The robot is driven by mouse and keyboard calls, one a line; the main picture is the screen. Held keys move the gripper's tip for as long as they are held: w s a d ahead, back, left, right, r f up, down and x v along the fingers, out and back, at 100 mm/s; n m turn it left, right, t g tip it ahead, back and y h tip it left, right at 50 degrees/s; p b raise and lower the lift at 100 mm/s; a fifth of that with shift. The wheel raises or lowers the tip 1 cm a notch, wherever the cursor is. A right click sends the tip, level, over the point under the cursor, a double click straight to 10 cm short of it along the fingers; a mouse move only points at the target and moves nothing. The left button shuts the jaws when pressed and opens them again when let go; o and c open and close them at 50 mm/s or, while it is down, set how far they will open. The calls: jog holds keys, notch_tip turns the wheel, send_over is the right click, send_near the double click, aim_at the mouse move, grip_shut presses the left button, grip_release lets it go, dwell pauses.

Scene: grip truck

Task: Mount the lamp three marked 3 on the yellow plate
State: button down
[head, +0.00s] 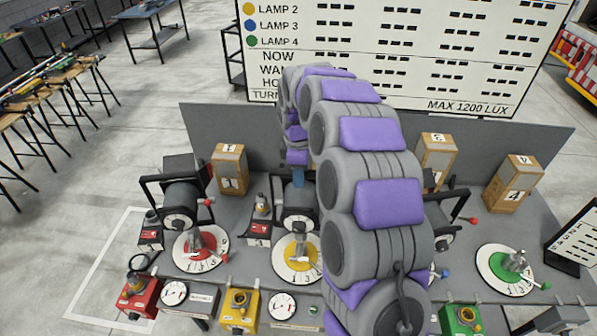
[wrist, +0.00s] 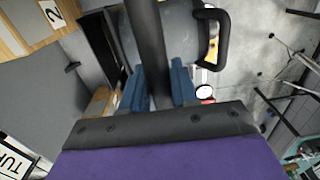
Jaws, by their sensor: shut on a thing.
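The yellow plate (head: 290,262) is a white-rimmed dial with a yellow centre on the bench, carrying a grey upright mount (head: 299,243). A dark grey lamp (head: 295,197) in a black yoke stands just behind it, partly hidden by my arm. My gripper (head: 298,178) comes down on it from above. In the wrist view, my gripper's blue fingers (wrist: 158,88) are shut on a dark bar (wrist: 149,45) in front of a rounded grey lamp body (wrist: 185,40). I cannot read a 3 on this lamp.
A red dial plate (head: 186,262) with another lamp (head: 181,200) behind is at left; a green dial plate (head: 512,283) is at right. Numbered wooden boxes (head: 229,165) line the back panel (head: 205,125). A red box (head: 140,299) and yellow box (head: 240,305) stand in front.

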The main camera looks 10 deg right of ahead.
aim_at(300, 192)
jog(key=shift+f, duration=1.1)
dwell(0.6)
jog(key=shift+f+b, duration=0.4)
jog(key=shift+f, duration=0.9)
jog(key=c, duration=0.8)
grip_release()
jog(key=r, duration=1.1)
jog(key=r+b, duration=0.1)
jog(key=r, duration=0.5)
jog(key=shift+w+a+r, duration=0.1)
jog(key=shift+w, duration=0.2)
jog(key=s+f+m+b, duration=0.4)
jog(key=s+f, duration=0.4)
jog(key=s, duration=0.6)
jog(key=s+f+m+g+b, duration=0.1)
jog(key=s+f+m+b, duration=0.4)
jog(key=s, duration=0.9)
jog(key=s+f+m+b, duration=0.5)
jog(key=s+f, duration=0.6)
jog(key=s, duration=0.4)
jog(key=shift+b, duration=0.9)
